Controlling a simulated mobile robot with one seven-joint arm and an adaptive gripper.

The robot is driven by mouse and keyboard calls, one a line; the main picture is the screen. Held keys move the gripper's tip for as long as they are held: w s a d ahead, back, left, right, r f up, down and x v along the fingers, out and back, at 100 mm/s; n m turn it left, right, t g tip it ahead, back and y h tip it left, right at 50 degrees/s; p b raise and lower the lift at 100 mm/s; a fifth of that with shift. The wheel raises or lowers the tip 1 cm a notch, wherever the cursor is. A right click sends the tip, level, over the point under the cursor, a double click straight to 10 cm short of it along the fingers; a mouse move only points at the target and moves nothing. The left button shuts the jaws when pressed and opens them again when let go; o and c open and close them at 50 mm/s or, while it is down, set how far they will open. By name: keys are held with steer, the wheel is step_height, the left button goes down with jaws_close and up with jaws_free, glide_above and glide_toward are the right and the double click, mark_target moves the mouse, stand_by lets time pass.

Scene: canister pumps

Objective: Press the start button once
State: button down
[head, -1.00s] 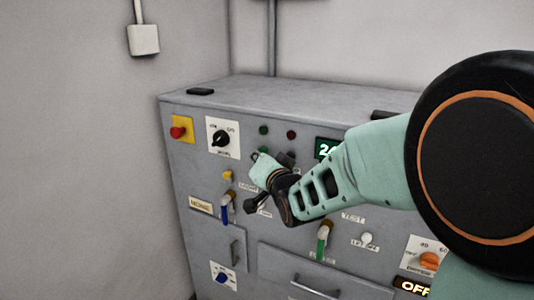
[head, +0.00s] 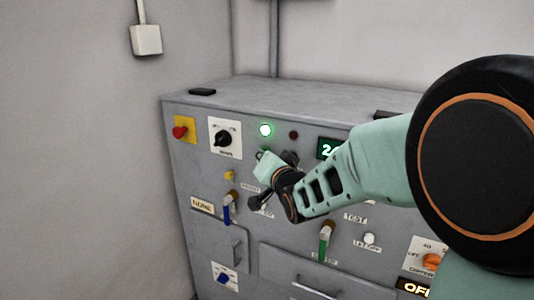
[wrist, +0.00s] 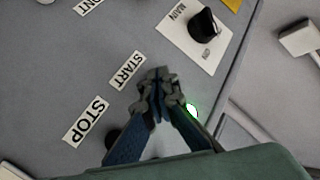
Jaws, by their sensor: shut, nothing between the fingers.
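The START label (wrist: 127,70) is on the grey panel in the wrist view, with the STOP label (wrist: 87,122) below and left of it. My gripper (wrist: 158,80) is shut and empty, its fingertips together at the panel just right of the START label. The start button is hidden behind the fingers, so I cannot tell whether they touch it. A green lamp (head: 265,130) glows on the panel above my gripper in the head view. It also shows beside the fingers in the wrist view (wrist: 192,109).
The main knob (head: 223,139) and a red button on a yellow plate (head: 180,132) are left of my gripper. A dark red lamp (head: 293,135) is right of the green one. Below are a blue-handled lever (head: 227,208) and a green-handled lever (head: 324,243).

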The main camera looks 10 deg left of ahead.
stand_by(0.3)
steer(key=shift+s+a+b, duration=0.3)
steer(key=shift+s+b, duration=0.25)
steer(key=shift+s, duration=0.3)
steer(key=shift+s, duration=0.1)
steer(key=s, duration=0.1)
steer(key=s+a+b, duration=0.1)
steer(key=s, duration=0.1)
steer(key=s+b, duration=0.1)
steer(key=shift+s+a, duration=0.3)
steer(key=shift+a, duration=0.05)
